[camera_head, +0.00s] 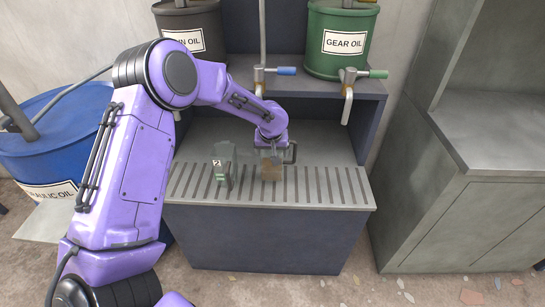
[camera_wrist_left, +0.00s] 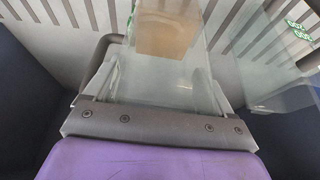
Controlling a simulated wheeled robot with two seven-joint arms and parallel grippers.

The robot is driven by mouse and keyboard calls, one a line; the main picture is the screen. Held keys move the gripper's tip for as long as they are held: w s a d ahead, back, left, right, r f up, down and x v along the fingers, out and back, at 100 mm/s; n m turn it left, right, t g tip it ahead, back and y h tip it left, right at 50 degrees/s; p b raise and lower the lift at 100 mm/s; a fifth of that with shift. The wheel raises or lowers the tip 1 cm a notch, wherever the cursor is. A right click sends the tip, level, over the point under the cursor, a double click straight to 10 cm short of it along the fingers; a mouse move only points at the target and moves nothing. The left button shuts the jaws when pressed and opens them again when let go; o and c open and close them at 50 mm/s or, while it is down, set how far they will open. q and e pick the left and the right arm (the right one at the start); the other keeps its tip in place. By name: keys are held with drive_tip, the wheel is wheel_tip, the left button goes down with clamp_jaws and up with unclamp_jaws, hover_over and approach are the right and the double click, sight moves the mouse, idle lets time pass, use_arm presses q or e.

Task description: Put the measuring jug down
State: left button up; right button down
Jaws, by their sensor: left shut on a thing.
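My left gripper (camera_head: 271,152) reaches down over the slotted drip grate (camera_head: 330,187) and is shut on a clear measuring jug. The jug shows brown liquid (camera_head: 271,171) low inside it and a dark handle (camera_head: 291,153) on its right in the head view. In the left wrist view the brown liquid (camera_wrist_left: 165,32) lies beyond the fingers, above the slots. The jug looks upright, low over the grate; I cannot tell whether its base touches. My right gripper is not in view.
A second see-through vessel with a green and white label (camera_head: 221,168) is left of the jug on the grate. A gear oil drum (camera_head: 341,40) and a dark oil drum (camera_head: 192,30) stand on the shelf behind, with taps hanging above. The grate's right part is clear.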

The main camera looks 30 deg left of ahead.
use_arm(q)
drive_tip(key=shift+w+f, duration=0.1)
drive_tip(key=shift+f, duration=1.65)
